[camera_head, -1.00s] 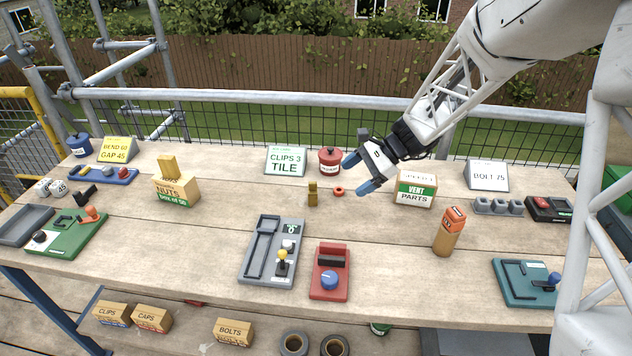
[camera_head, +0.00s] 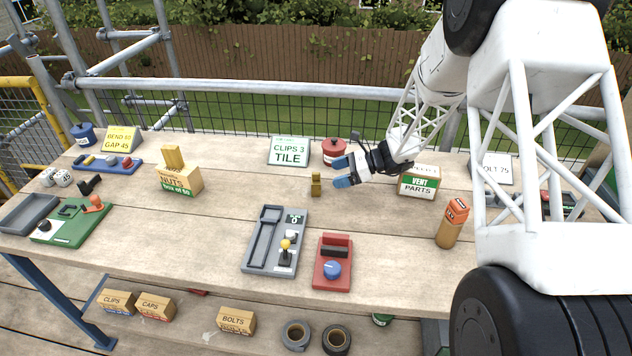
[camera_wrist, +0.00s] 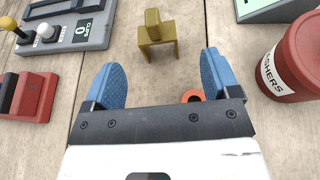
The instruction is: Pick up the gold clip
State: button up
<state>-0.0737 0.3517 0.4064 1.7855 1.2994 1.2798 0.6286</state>
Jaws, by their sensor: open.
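The gold clip (camera_head: 316,184) stands on the wooden bench near its middle, in front of the "CLIPS 3 TILE" sign. It also shows in the wrist view (camera_wrist: 156,36), just beyond the fingertips and roughly between their lines. My gripper (camera_head: 342,173) is low over the bench, to the right of the clip, with its blue fingers pointing at it. In the wrist view the two blue fingers (camera_wrist: 162,72) are wide apart with nothing held. A small orange-red ring (camera_wrist: 192,96) lies under the gripper, partly hidden by the right finger and gripper body.
The red washers tin (camera_head: 334,151) stands behind my gripper and the vent parts box (camera_head: 418,184) to its right. The clips sign (camera_head: 289,151) is behind the clip. A grey fixture with a lever (camera_head: 270,241) and a red block with a blue knob (camera_head: 333,262) lie in front. Bench left of the clip is clear.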

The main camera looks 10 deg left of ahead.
aim_at(316, 179)
jog(key=shift+x, duration=1.3)
jog(key=shift+s+x, duration=0.2)
jog(key=shift+x, duration=2.45)
jog(key=c, duration=1)
jog(key=shift+r, duration=0.2)
